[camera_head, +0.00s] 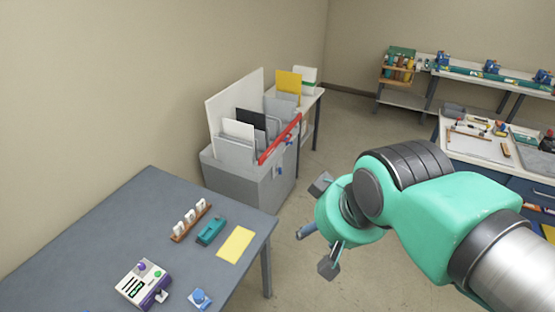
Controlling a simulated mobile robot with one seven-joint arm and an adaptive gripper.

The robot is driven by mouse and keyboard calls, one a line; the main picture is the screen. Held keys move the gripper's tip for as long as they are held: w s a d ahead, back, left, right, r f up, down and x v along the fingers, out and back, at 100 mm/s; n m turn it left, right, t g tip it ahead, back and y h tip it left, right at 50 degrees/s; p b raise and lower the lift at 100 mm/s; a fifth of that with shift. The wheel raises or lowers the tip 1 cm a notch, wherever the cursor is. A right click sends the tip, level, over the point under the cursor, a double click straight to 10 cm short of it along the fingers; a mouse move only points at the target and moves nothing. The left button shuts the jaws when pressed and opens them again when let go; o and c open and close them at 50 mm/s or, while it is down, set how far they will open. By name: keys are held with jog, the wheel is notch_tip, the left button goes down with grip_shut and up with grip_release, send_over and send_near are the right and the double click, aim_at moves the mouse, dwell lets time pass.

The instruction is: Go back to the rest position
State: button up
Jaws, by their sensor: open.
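My gripper (326,226) is in the middle of the head view, at the end of my green arm. Its two dark fingertips are spread wide apart, and nothing shows between them. It hangs over the floor, to the right of the blue-grey table (110,225) in this view, and does not appear to touch anything. My arm reaches in from the lower right and hides part of the floor behind it.
The table holds a yellow sheet (236,245), a teal tool (211,231), a wooden rack (190,220), a small device (143,283) and a blue object (201,299). A grey bin (250,183) with upright panels stands behind. A workbench (480,148) is at right.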

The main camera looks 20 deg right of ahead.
notch_tip(320, 180, down, 13)
jog(key=b, duration=1.2)
jog(key=shift+r, duration=0.2)
dwell(0.4)
